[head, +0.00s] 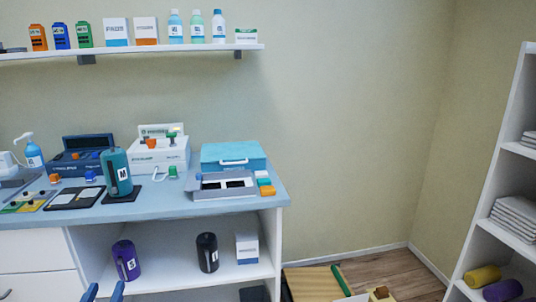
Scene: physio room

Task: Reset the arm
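My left gripper (104,292) shows at the bottom left edge of the head view, only as two blue fingertips. They stand apart with a gap between them and nothing visible in it, in front of the cabinet's lower part. The rest of the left arm is out of the picture. My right gripper and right arm do not show. A purple bottle (126,261) and a black bottle (207,252) stand on the cabinet's inner shelf, beyond and above the fingertips; the gripper does not appear to touch them.
The blue countertop (165,207) holds a teal bottle (116,174), a teal case (234,157), a grey tray (222,187) and other items. A wall shelf (190,49) carries bottles and boxes. A white rack (504,190) stands right. A wooden-slatted item (315,284) is low centre; floor (405,273) shows beside it.

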